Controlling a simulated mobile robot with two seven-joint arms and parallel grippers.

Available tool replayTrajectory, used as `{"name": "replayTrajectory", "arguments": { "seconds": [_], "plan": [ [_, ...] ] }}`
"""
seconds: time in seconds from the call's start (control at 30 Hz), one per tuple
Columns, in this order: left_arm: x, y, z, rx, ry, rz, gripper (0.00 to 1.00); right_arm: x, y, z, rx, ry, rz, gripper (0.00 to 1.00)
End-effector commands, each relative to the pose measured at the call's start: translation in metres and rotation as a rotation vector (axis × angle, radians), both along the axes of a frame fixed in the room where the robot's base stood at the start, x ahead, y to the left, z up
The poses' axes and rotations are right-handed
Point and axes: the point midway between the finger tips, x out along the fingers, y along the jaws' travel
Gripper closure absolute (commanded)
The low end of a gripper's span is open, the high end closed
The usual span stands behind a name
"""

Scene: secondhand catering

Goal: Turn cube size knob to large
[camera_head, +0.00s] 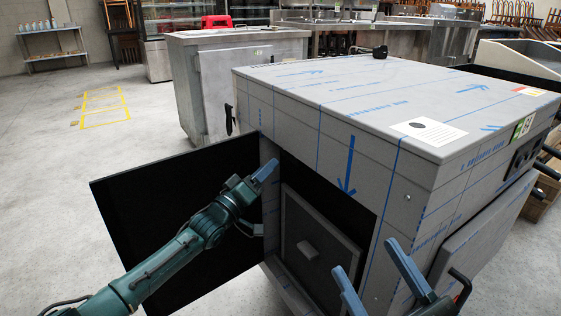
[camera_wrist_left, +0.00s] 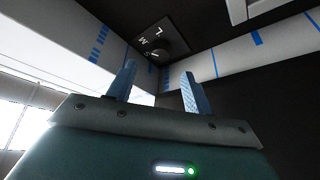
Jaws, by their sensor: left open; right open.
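The cube size knob (camera_wrist_left: 168,46) is a dark round knob on a dark plate marked L and M, with a third mark partly hidden, in the left wrist view. Its pointer setting is too dark to read. The knob is not visible in the head view. My left gripper (camera_head: 266,171) is at the open front of the film-wrapped machine (camera_head: 340,105). In the left wrist view its two blue fingers (camera_wrist_left: 159,72) are apart and empty, below the knob and pointing toward it. My right gripper (camera_head: 366,257) is open and empty, low beside the machine's near corner.
The machine's black door (camera_head: 135,205) stands open to the left, behind my left arm. A grey panel with a small block (camera_head: 307,250) sits inside the opening. A steel cabinet (camera_head: 235,75) stands behind.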

Motion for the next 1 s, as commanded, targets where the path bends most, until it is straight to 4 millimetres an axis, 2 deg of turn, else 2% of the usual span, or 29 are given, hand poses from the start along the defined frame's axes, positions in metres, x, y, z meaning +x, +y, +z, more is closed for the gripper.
{"name": "replayTrajectory", "arguments": {
  "seconds": [0.03, 0.2, 0.4, 0.77, 1.0],
  "plan": [
    [0.010, -0.007, 0.000, -0.001, -0.004, 0.000, 0.49, 0.000, -0.001, 0.002, -0.007, -0.055, 0.000, 0.41],
    [0.035, -0.025, 0.010, 0.002, -0.003, 0.001, 0.49, -0.002, -0.003, 0.021, -0.022, -0.206, 0.001, 0.41],
    [0.050, -0.035, 0.016, 0.001, -0.001, 0.000, 0.49, -0.007, -0.004, 0.034, -0.034, -0.313, 0.002, 0.41],
    [0.053, -0.037, 0.019, 0.001, 0.001, 0.000, 0.49, -0.008, -0.004, 0.039, -0.036, -0.341, 0.002, 0.41],
    [0.053, -0.037, 0.019, 0.002, 0.001, 0.000, 0.67, -0.008, -0.004, 0.039, -0.035, -0.340, 0.002, 0.41]
  ]
}}
